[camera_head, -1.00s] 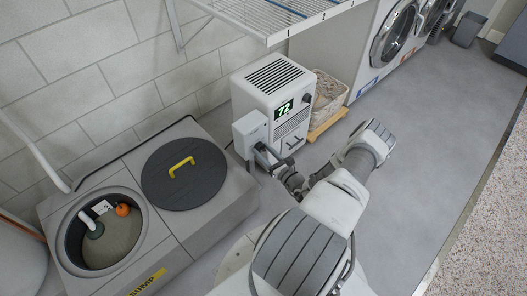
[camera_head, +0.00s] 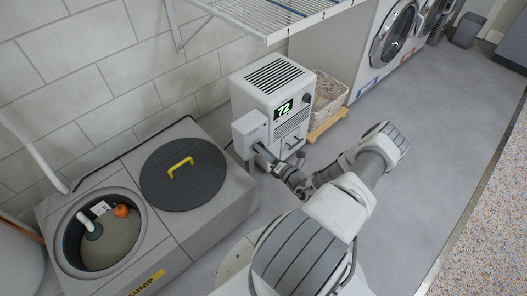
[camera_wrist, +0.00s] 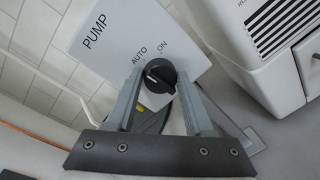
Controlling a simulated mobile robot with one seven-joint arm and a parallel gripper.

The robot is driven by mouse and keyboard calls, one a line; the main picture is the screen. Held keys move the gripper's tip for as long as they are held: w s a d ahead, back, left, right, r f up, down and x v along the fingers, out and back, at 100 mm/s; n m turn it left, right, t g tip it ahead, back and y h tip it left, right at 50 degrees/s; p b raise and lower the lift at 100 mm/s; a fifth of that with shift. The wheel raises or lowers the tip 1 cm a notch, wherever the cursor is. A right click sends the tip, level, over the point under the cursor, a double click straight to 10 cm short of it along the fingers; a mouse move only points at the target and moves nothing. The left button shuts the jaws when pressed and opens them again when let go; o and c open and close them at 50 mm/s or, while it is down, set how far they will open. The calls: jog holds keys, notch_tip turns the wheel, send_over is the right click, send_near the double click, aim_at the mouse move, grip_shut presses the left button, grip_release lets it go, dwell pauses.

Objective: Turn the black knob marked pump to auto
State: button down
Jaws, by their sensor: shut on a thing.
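The black knob (camera_wrist: 159,76) sits on a light grey box (camera_wrist: 122,38) lettered PUMP, with AUTO and ON printed above the knob. A pale mark shows on the knob's left side; its exact setting is hard to tell. My gripper (camera_wrist: 161,82) is shut on the knob, one finger on each side. In the head view the pump box (camera_head: 249,131) stands left of the white dehumidifier-like unit, and my gripper (camera_head: 261,152) reaches its front. There the knob is hidden by my gripper.
The white unit (camera_head: 270,80) with a green display is close beside the pump box. A sump with a dark lid (camera_head: 184,190) and open pit (camera_head: 104,235) lies at left. A wire shelf (camera_head: 270,15) hangs above. Open floor (camera_head: 430,140) lies at right.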

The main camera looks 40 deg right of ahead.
jog(key=shift+m, duration=0.5)
jog(key=shift+c, duration=1.4)
grip_release()
jog(key=s+p, duration=0.4)
jog(key=s, duration=1.3)
jog(key=shift+s+d+r, duration=0.25)
jog(key=shift+r, duration=0.2)
